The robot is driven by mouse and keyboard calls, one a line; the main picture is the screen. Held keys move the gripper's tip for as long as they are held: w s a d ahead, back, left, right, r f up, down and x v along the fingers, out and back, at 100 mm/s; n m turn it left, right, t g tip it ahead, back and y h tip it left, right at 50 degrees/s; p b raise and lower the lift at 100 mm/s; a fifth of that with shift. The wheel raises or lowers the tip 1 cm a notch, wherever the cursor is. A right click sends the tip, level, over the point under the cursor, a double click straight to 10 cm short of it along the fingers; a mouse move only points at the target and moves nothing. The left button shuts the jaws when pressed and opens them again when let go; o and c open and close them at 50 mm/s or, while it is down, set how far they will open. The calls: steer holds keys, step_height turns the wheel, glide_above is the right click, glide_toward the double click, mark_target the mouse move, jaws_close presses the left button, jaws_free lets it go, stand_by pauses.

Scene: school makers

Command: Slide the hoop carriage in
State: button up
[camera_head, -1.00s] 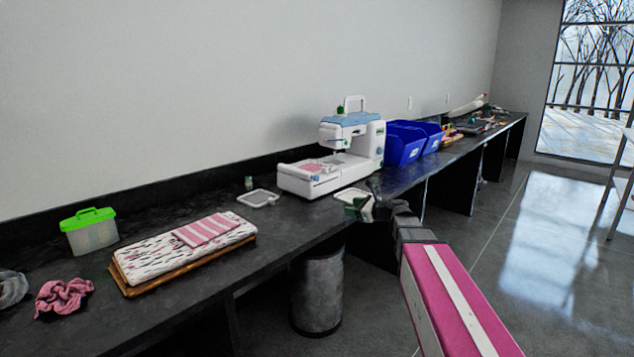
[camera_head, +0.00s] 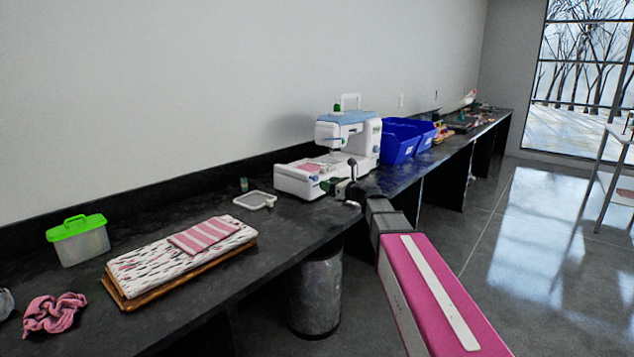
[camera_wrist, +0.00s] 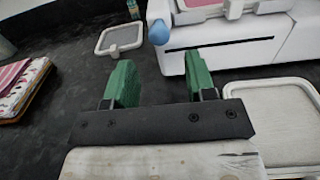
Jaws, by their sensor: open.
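The white and blue sewing machine (camera_head: 350,135) stands upright on the black counter. Its low white arm unit, seemingly the hoop carriage (camera_head: 292,180), extends left with pink cloth on top. In the wrist view the unit's white front (camera_wrist: 225,55) has a dark slot, and a blue knob (camera_wrist: 160,32) is at its left end. My gripper (camera_head: 334,184) is in front of the machine's base. In the wrist view my gripper (camera_wrist: 160,82) has its green fingers apart, with only dark counter between them. The right finger overlaps the white front; contact cannot be told.
A white hoop frame (camera_head: 268,196) lies left of the machine; another frame (camera_wrist: 237,93) lies right of my fingers. Folded fabric on a board (camera_head: 140,272), a green-lidded box (camera_head: 85,246) and a pink scrunchie (camera_head: 55,315) are left. Blue bins (camera_head: 400,148) stand right.

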mark_target(317, 180)
steer(key=x, duration=0.6)
jaws_close()
steer(key=w+d, duration=0.3)
steer(key=w, duration=0.1)
steer(key=w+d, duration=0.3)
steer(key=w, duration=0.1)
steer(key=w+d, duration=0.4)
steer(key=w, duration=0.1)
steer(key=shift+d, duration=0.1)
jaws_free()
steer(key=shift+s, duration=0.15)
